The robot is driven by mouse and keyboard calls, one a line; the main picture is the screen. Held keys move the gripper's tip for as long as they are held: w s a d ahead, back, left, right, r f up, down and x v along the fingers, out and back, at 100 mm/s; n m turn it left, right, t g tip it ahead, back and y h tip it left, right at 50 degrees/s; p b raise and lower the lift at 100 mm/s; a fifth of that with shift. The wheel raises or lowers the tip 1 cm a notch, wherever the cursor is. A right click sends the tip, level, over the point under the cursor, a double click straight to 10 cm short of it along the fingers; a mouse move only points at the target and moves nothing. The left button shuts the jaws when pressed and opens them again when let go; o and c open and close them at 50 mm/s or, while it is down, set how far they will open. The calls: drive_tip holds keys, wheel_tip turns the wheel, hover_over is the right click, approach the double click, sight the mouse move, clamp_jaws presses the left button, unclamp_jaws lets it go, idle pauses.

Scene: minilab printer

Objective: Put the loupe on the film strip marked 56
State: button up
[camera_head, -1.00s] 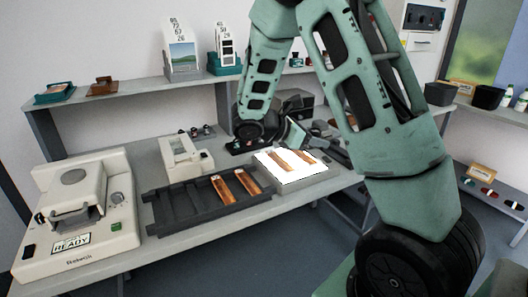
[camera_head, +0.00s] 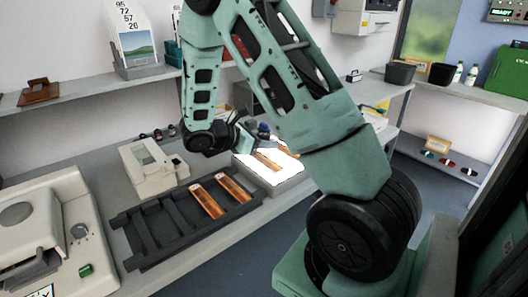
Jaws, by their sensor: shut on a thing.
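My gripper (camera_head: 250,131) is at the near edge of my arm's end, just above the far side of the lit white light table (camera_head: 287,181). It is shut on a small dark thing with a blue top (camera_head: 263,128), which looks like the loupe; my arm partly hides it. Brown film strips (camera_head: 268,161) lie on the light table under and in front of the gripper. Two more orange-brown film strips, a left one (camera_head: 207,201) and a right one (camera_head: 234,188), lie in the black slotted rack (camera_head: 146,256). No number on any strip is readable.
A cream printer (camera_head: 30,220) stands at the left and a small cream device (camera_head: 152,168) behind the rack. Small dark items (camera_head: 158,134) stand behind that device. A shelf (camera_head: 85,99) runs above, with a card (camera_head: 136,42) listing numbers including 57.

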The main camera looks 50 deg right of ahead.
sight(265, 158)
drive_tip(key=shift+f, duration=1.7)
drive_tip(key=shift+f, duration=0.1)
drive_tip(key=o, duration=1)
drive_tip(key=shift+c, duration=0.2)
